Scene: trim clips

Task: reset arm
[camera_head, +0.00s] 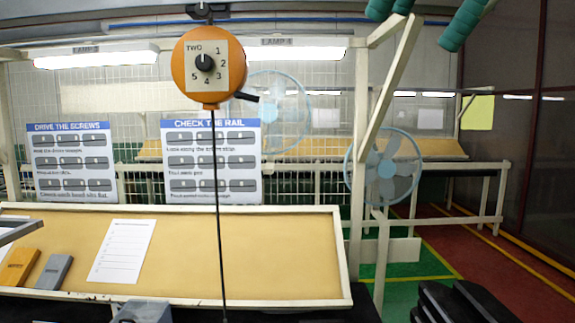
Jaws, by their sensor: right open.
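My right gripper (455,302) shows as dark, ridged parts at the bottom right edge, cut off by the frame. It is open, and I see nothing held in it. It is to the right of the tan sloped board (250,255) and apart from it. My left gripper is not in view.
On the board lie a white sheet (122,251), an orange piece (18,267) and a grey piece (53,272). An orange dial box (206,66) hangs above on a dark cord. A blue fan (385,168) is on the frame's right post. Green and red floor lies beyond at right.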

